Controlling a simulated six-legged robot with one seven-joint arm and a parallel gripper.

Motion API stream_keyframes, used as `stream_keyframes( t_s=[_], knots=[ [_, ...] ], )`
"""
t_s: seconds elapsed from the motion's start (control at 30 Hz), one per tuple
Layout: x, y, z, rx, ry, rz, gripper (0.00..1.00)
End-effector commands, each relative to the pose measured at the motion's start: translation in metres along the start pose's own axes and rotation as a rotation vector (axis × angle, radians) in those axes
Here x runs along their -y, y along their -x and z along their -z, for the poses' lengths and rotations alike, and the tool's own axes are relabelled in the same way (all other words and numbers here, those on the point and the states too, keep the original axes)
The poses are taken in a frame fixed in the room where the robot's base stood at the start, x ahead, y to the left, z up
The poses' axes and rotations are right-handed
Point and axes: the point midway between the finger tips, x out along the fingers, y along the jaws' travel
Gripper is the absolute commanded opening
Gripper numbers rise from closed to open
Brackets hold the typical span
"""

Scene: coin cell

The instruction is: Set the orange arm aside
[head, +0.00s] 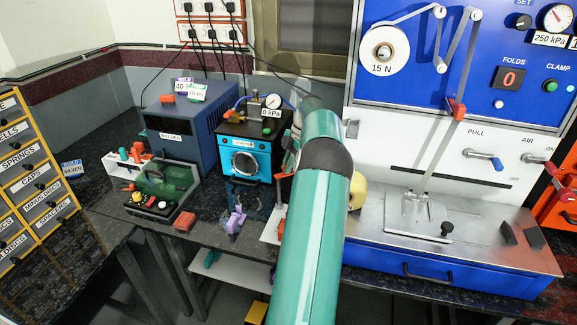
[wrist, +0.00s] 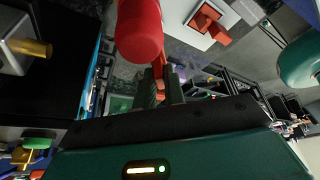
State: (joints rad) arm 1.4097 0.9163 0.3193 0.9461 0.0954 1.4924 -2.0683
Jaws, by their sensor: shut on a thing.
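In the wrist view, my gripper (wrist: 161,86) is shut on a red-orange piece that looks like the orange arm (wrist: 158,66). Its thick, rounded red end (wrist: 140,32) fills the upper middle of the view, and its thin part runs down between my fingers. The part inside the jaws is hidden. In the head view, my green arm covers the gripper and the held piece, near the blue crimper with the 0 kPa gauge (head: 272,101).
In the head view, the blue crimper (head: 243,160), a dark blue welder box (head: 190,128) and a green tray (head: 165,183) crowd the bench. A large blue-and-white machine (head: 445,255) stands right.

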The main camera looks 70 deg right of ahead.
Motion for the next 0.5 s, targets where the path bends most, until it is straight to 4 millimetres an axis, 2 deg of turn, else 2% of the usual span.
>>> stream_keyframes(
  t_s=[0.5],
  knots=[
    [-0.0017, 0.0016, 0.0004, 0.002, 0.035, 0.011, 0.0]
  ],
)
